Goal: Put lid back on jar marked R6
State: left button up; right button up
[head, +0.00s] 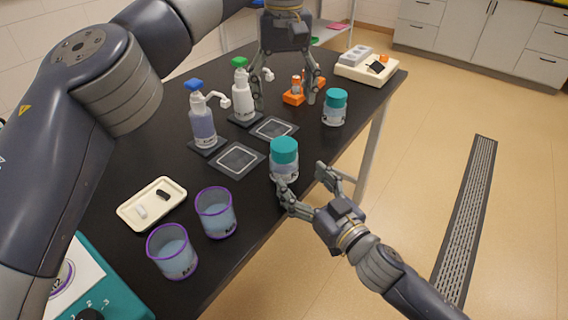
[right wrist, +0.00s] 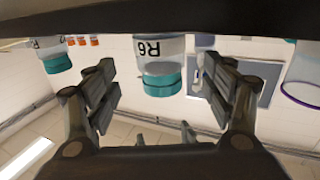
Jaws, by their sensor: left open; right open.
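The jar marked R6 (right wrist: 152,48) stands upright on the black table in the head view (head: 285,173). Its teal lid (head: 284,150) appears seated on top; the right wrist view shows the jar upside down, with the lid (right wrist: 163,82) at its mouth. My right gripper (head: 300,176) is open at the table's front edge, its fingers pointing at this jar; one fingertip overlaps the jar's base in the head view. I cannot tell whether it touches. My left gripper (head: 285,98) is open above the far part of the table, fingers pointing down around an orange rack (head: 294,97).
A second teal-lidded jar (head: 334,112) stands farther back. Two pump bottles (head: 202,127) (head: 243,98), dark square pads (head: 237,160), a cream tray (head: 133,216) and two purple-rimmed beakers (head: 216,216) (head: 172,256) occupy the left. A white device (head: 362,70) sits at the far end.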

jog(key=shift+v, duration=2.05)
